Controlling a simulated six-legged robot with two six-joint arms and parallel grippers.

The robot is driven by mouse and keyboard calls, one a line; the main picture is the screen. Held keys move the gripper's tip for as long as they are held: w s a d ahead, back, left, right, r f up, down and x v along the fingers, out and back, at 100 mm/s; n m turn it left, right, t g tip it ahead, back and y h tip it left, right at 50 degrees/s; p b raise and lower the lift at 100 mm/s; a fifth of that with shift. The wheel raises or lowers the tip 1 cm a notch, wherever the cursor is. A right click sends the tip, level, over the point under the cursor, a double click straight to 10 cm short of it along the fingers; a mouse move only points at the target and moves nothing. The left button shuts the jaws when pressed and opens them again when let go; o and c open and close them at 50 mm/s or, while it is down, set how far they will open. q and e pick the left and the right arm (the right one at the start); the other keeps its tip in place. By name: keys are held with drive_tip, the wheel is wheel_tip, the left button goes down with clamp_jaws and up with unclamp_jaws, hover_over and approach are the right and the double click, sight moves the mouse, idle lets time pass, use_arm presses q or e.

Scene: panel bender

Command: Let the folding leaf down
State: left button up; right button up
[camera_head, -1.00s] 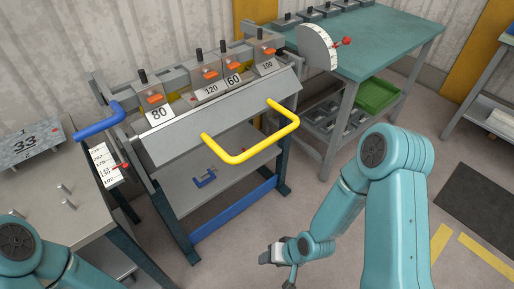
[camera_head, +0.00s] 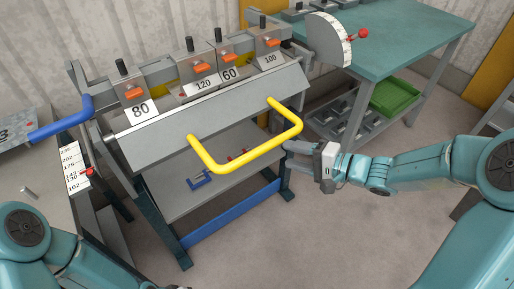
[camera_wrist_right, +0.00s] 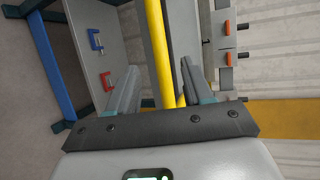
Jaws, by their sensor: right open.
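The folding leaf (camera_head: 165,142) is a grey panel along the front of the bender, tilted, with a yellow U-shaped handle (camera_head: 238,166) standing out from it. My right gripper (camera_head: 287,151) is open, close to the right corner of the handle in the head view. In the right wrist view, the yellow handle (camera_wrist_right: 158,45) runs between the two spread fingers of my right gripper (camera_wrist_right: 158,72); I cannot tell whether they touch it. My left arm shows at the lower left, but its gripper is out of view.
Clamp blocks with orange levers (camera_head: 203,68) line the top of the bender. A blue handle (camera_head: 62,120) sticks out at left. A shelf with a blue clamp (camera_head: 200,181) lies below the leaf. A green bench (camera_head: 400,45) stands at right. The floor in front is clear.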

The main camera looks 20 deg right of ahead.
sight(257, 148)
drive_tip(key=b+x, duration=0.2)
drive_tip(key=x, duration=0.9)
drive_tip(key=shift+a, duration=0.25)
drive_tip(key=shift+c, duration=0.4)
clamp_jaws()
drive_tip(key=shift+f, duration=0.1)
